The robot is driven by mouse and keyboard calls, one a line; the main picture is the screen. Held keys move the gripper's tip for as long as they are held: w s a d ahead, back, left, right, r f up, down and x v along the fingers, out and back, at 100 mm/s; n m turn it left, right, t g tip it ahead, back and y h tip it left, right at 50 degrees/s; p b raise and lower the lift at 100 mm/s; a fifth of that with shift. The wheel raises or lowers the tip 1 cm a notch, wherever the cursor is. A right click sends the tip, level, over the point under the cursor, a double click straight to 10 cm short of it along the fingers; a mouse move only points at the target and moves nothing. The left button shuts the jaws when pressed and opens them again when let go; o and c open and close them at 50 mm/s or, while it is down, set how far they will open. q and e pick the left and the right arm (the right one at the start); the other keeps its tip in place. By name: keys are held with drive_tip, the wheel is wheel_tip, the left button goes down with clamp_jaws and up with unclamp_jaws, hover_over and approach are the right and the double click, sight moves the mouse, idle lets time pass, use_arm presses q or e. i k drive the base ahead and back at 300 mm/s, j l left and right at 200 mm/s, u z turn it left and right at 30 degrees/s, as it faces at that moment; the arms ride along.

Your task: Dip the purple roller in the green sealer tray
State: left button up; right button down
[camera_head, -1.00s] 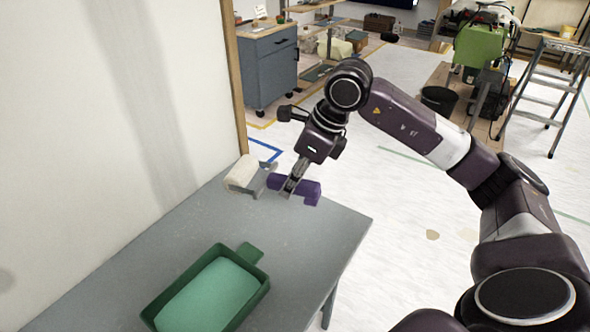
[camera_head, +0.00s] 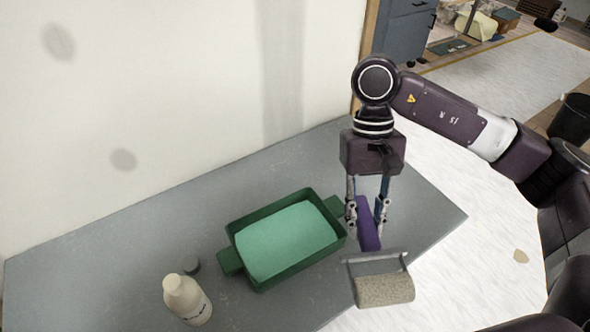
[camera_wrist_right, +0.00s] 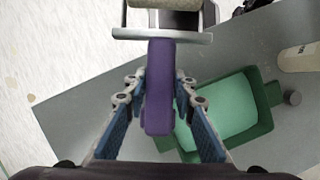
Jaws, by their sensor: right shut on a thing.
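The purple roller has a purple handle (camera_head: 367,226), a grey metal frame and a beige nap cylinder (camera_head: 384,290). My right gripper (camera_head: 367,222) is shut on the handle, with its fingers pointing down. The handle also shows between the fingers in the right wrist view (camera_wrist_right: 159,88). The nap hangs on the near side, over or past the table's front edge. The green sealer tray (camera_head: 262,278) lies on the table just left of the gripper, filled with light green sealer (camera_head: 287,240). The roller is apart from the sealer. My left gripper is not in view.
A cream bottle (camera_head: 188,300) stands on the grey table (camera_head: 110,262) left of the tray, with a dark cap (camera_head: 192,265) lying beside it. A white wall (camera_head: 190,90) runs along the table's back. The table's left part is clear.

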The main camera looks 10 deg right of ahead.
sight(272, 248)
drive_tip(key=l+u, duration=0.1)
drive_tip(key=u, duration=0.35)
drive_tip(key=l+u, duration=0.1)
drive_tip(key=u, duration=0.8)
drive_tip(key=k+l+u, duration=0.35)
drive_tip(key=l, duration=0.3)
drive_tip(key=k+l+u, duration=0.4)
drive_tip(key=l, duration=0.15)
drive_tip(key=k+l+u, duration=0.35)
drive_tip(key=k+l, duration=0.25)
drive_tip(key=l, duration=0.1)
